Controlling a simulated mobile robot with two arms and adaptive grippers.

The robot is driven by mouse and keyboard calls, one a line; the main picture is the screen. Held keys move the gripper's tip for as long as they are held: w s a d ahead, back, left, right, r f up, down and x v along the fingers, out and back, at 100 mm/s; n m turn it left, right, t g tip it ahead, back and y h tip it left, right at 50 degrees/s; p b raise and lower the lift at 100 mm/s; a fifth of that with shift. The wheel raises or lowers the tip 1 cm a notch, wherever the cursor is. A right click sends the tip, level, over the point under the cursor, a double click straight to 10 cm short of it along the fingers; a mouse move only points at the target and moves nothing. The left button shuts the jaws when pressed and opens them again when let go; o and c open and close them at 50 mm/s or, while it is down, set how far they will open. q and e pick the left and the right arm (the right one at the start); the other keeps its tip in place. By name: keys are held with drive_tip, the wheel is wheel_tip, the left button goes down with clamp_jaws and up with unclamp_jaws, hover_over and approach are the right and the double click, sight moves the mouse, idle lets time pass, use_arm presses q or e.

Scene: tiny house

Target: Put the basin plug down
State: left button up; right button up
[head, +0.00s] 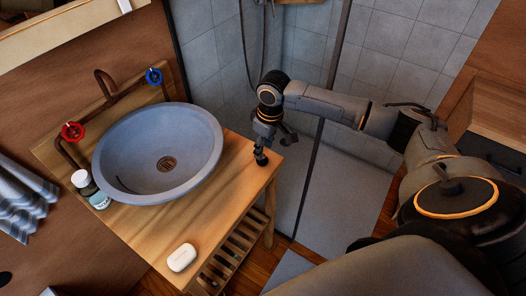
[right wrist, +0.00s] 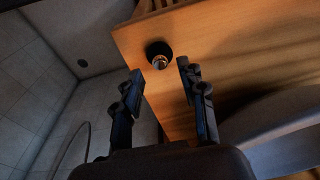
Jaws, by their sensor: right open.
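The basin plug (right wrist: 158,55) is a small dark round piece with a shiny middle. It rests on the wooden counter (right wrist: 215,45) near a corner in the right wrist view. In the head view it is a small dark shape (head: 261,159) on the counter's right end, beside the basin. My right gripper (right wrist: 160,77) is open, its two fingers apart, with the plug showing just beyond the gap between the tips. In the head view the right gripper (head: 270,141) is above the plug and partly hides it. My left gripper is not in view.
The grey round basin (head: 205,170) fills much of the counter. A red tap handle (head: 72,131), a blue one (head: 153,76) and a small bottle (head: 91,190) stand around it. A white soap bar (head: 181,257) lies at the front. A glass shower partition (head: 322,120) stands right of the counter.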

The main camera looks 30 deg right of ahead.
sight(267, 162)
wheel_tip(267, 162, up, 9)
drive_tip(key=s, duration=0.1)
drive_tip(key=shift+d, duration=0.2)
idle(0.4)
